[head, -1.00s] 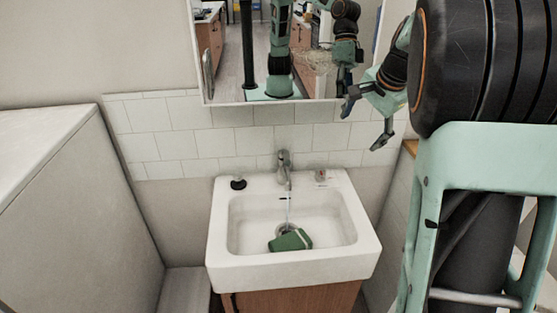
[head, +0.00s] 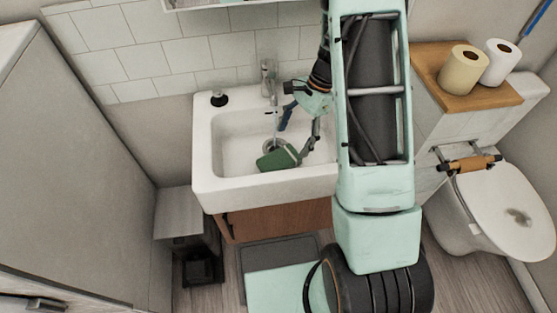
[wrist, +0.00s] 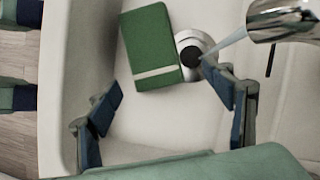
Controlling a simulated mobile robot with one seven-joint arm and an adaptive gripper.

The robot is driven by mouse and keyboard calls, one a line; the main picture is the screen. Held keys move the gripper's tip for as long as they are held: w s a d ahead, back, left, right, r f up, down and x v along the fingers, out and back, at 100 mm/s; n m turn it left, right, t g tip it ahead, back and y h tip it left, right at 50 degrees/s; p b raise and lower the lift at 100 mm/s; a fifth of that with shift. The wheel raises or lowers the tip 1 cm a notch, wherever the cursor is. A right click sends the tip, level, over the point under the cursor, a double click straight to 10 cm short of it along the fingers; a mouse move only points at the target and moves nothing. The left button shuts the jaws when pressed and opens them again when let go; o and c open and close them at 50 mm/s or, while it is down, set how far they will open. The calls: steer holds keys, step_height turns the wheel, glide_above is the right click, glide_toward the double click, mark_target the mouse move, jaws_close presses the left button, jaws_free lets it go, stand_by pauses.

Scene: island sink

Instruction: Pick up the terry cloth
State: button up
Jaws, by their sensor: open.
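The terry cloth (head: 277,159) is a green folded rectangle with a pale stripe. It lies in the white sink (head: 228,172), beside the drain. In the wrist view the cloth (wrist: 148,45) shows at the top, partly over the edge of the round drain (wrist: 192,47). My gripper (head: 296,136) is over the sink, at the cloth's right in the head view. In the wrist view my gripper (wrist: 166,100) has its fingers spread wide and empty, with the cloth beyond the fingertips.
The faucet (head: 267,80) stands at the sink's back, and its spout (wrist: 280,20) with a stream of water shows near my right finger in the wrist view. A black-topped item (head: 219,98) sits on the back left rim. A toilet (head: 500,210) and two paper rolls (head: 463,70) are at right.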

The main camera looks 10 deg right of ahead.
mark_target(289, 153)
steer(key=x, duration=0.5)
steer(key=shift+s+d+f, duration=0.2)
steer(key=shift+d, duration=0.1)
steer(key=c, duration=1.4)
steer(key=shift+o, duration=0.2)
